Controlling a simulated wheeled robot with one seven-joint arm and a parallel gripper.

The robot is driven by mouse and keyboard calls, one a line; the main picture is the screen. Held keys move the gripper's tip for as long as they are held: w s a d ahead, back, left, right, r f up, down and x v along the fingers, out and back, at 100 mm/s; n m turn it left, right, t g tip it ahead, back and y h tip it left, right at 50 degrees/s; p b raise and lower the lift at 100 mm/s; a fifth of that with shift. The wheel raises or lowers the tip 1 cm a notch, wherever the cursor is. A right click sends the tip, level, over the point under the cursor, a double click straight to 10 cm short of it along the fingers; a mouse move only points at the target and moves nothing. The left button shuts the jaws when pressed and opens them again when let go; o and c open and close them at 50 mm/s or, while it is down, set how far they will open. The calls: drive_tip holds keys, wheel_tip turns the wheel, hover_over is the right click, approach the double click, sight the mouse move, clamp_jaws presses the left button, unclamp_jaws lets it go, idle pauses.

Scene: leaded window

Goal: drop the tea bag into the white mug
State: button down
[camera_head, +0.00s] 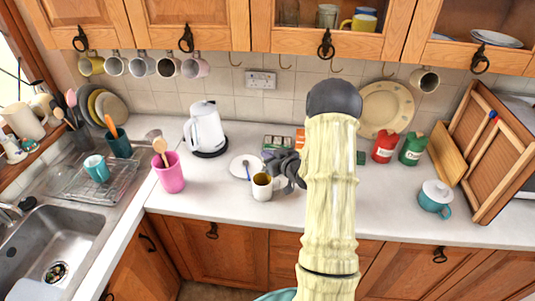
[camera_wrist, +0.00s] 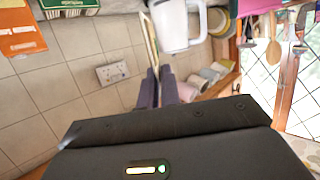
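The white mug (camera_head: 262,193) stands on the counter, with a brownish yellow patch at its mouth. My gripper (camera_head: 278,163) is just above and right of the mug, partly over its rim side. In the wrist view the picture is upside down and the two dark fingers (camera_wrist: 160,76) are close together. A thin, pale, tan-edged thing, seen edge-on at the fingertips, looks like the tea bag (camera_wrist: 149,40). The fingers appear shut on it. In the head view I cannot separate the tea bag from the mug's mouth. The mug is not clear in the wrist view.
A white plate (camera_head: 240,172) with a blue-handled spoon lies left of the mug. Tea boxes (camera_head: 276,142) stand behind. The white kettle (camera_head: 205,128) and pink utensil pot (camera_head: 170,175) are further left. Red (camera_head: 384,147) and green (camera_head: 412,149) canisters stand right. Counter in front is clear.

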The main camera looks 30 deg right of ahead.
wheel_tip(320, 180, down, 3)
drive_tip(key=shift+w+f+b, duration=0.1)
drive_tip(key=shift+b, duration=0.6)
drive_tip(key=c, duration=1.5)
unclamp_jaws()
drive_tip(key=shift+c, duration=0.2)
drive_tip(key=b+v, duration=0.5)
drive_tip(key=v, duration=1.2)
drive_tip(key=shift+s, duration=0.25)
drive_tip(key=shift+w, duration=0.1)
